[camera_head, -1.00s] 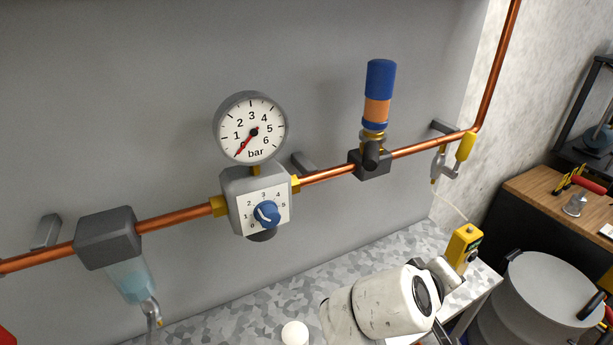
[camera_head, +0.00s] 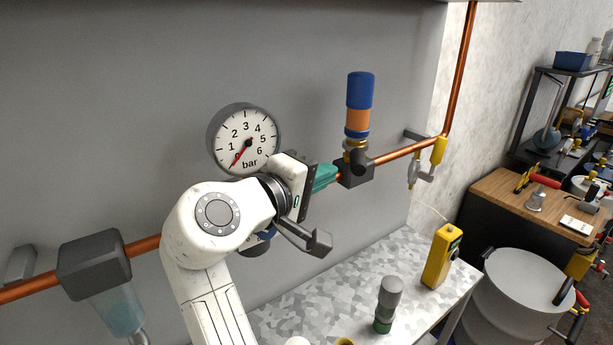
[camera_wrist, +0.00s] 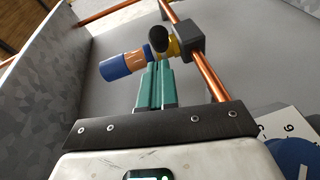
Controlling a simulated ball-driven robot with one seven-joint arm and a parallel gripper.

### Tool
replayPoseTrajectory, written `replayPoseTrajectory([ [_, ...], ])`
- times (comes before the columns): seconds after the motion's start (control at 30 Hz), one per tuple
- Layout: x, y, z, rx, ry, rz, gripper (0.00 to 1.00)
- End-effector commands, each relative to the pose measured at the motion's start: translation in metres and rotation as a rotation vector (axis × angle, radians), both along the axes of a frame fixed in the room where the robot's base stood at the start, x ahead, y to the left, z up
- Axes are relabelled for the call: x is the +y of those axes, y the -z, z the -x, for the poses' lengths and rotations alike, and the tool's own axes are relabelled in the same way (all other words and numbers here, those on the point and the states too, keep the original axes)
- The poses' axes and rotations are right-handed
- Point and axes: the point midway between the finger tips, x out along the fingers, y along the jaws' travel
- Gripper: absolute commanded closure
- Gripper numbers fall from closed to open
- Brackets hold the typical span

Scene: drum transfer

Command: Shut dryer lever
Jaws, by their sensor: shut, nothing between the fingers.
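The dryer, a blue and orange cylinder (camera_head: 360,104), stands upright on a dark block on the copper pipe; it also shows in the wrist view (camera_wrist: 118,66). A dark round-ended part (camera_head: 360,162), perhaps its lever, sticks out at its brass base; it also shows in the wrist view (camera_wrist: 158,42). My gripper (camera_head: 334,176) has teal fingers, shut and empty, pointing at the base of the dryer. In the wrist view my fingertips (camera_wrist: 156,68) appear just below the dark part and overlap the cylinder's edge. I cannot tell whether they touch.
A pressure gauge (camera_head: 244,141) sits left of the dryer, above the regulator, which my arm mostly hides. A yellow-handled valve (camera_head: 438,150) is on the pipe at right. A grey-green cylinder (camera_head: 386,305) and a yellow box (camera_head: 440,258) stand on the speckled bench (camera_head: 345,283).

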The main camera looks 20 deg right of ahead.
Motion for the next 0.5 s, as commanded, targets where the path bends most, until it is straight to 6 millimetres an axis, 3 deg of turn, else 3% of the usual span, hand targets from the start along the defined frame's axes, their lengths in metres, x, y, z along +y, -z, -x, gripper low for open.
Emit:
replayPoseTrajectory([
  [0.2, -0.026, 0.004, -0.017, 0.001, 0.002, -0.002, 1.00],
  [0.5, -0.035, 0.006, -0.024, 0.000, 0.000, -0.002, 1.00],
])
